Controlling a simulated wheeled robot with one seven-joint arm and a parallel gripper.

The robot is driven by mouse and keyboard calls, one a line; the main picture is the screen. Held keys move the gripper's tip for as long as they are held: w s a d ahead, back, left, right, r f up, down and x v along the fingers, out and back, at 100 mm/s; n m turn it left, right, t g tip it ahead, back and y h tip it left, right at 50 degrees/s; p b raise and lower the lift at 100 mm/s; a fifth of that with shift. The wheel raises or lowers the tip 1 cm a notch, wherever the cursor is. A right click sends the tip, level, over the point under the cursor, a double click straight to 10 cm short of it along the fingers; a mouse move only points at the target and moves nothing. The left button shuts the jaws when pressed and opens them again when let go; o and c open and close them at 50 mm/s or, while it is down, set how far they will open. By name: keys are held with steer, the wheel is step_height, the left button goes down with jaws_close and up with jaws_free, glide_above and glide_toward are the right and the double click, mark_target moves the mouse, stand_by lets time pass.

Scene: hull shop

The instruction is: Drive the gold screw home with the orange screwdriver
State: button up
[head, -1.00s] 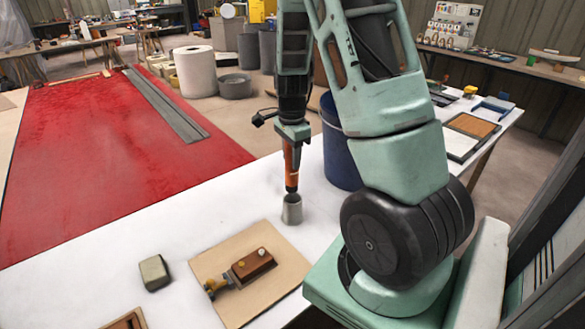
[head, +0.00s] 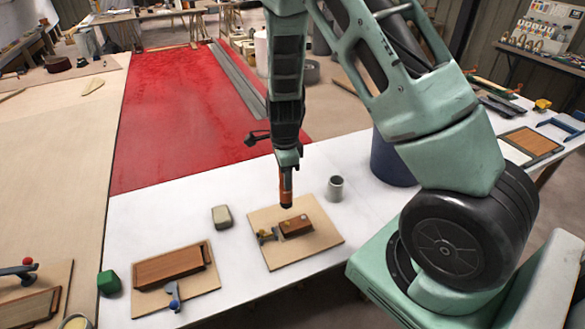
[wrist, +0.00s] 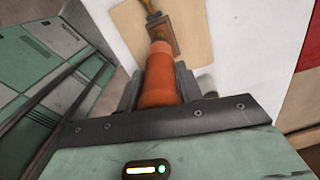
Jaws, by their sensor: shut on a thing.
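My gripper (head: 287,160) is shut on the orange screwdriver (head: 286,184), which hangs roughly upright with its dark lower end downward. It is above the back edge of a pale board (head: 277,257). The wrist view shows the orange handle (wrist: 158,78) between the fingers. A small pale screw head (head: 304,217) shows on the block. The gold screw is too small to make out surely. The screwdriver's tip looks apart from the block.
An empty-looking grey cup (head: 335,188) stands right of the board. A beige block (head: 222,216) lies to its left. Another board (head: 200,300) with a wooden block and blue clamp is at the front left, beside a green block (head: 109,283).

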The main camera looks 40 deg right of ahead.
mark_target(286, 194)
steer(key=shift+f+b, duration=2.7)
steer(key=shift+f, duration=0.3)
steer(key=shift+d+r, duration=0.1)
steer(key=shift+f, duration=1.05)
stand_by(2.3)
steer(key=shift+r, duration=0.15)
step_height(286, 194, up, 7)
steer(key=p, duration=0.6)
steer(key=shift+p, duration=0.4)
